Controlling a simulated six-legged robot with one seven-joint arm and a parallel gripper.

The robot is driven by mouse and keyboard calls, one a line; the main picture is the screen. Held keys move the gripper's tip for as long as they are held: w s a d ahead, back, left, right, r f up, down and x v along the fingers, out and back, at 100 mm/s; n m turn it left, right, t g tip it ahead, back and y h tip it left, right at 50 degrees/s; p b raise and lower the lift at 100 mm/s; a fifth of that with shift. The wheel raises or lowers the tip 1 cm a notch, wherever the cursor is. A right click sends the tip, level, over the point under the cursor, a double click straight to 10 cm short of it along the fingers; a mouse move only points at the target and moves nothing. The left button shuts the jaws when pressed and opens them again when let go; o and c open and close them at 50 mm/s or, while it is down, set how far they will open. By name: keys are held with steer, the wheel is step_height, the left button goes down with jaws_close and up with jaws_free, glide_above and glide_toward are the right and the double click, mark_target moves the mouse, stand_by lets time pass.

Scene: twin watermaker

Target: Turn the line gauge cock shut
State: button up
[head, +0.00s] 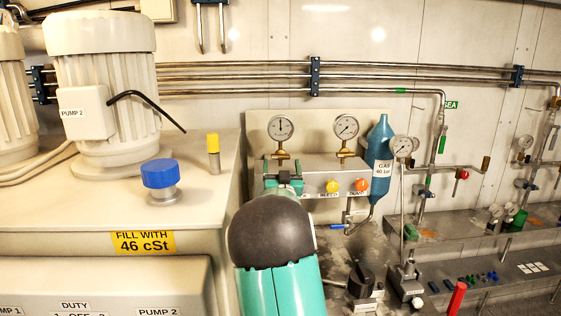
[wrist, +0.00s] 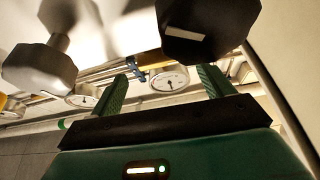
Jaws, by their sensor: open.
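In the head view, the left gauge (head: 281,128) and the right gauge (head: 346,127) stand on brass fittings above the grey panel block. A third gauge (head: 402,146) stands to the right of the blue gas cylinder. I cannot tell which fitting is the line gauge cock. My gripper (head: 285,183) is at the panel's left part, largely hidden behind my arm. In the wrist view, my gripper (wrist: 169,67) is open, with nothing seen held between its green fingers. A gauge (wrist: 170,79) shows beyond the gap. A black faceted knob (wrist: 207,28) and a grey faceted knob (wrist: 40,70) are close by.
A yellow knob (head: 333,186) and an orange knob (head: 361,185) sit on the panel block. The blue gas cylinder (head: 380,160) stands just right of it. A blue-capped filler (head: 160,173) and a white pump motor (head: 104,85) are at left. Pipes (head: 240,77) run along the wall.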

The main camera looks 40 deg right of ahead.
steer(key=shift+x, duration=1.45)
steer(key=c, duration=1)
steer(key=shift+n+t+y, duration=0.3)
steer(key=shift+n, duration=0.3)
steer(key=o, duration=1)
steer(key=shift+a, duration=0.1)
steer(key=v, duration=1.3)
steer(key=shift+s+a, duration=0.2)
steer(key=shift+s, duration=0.15)
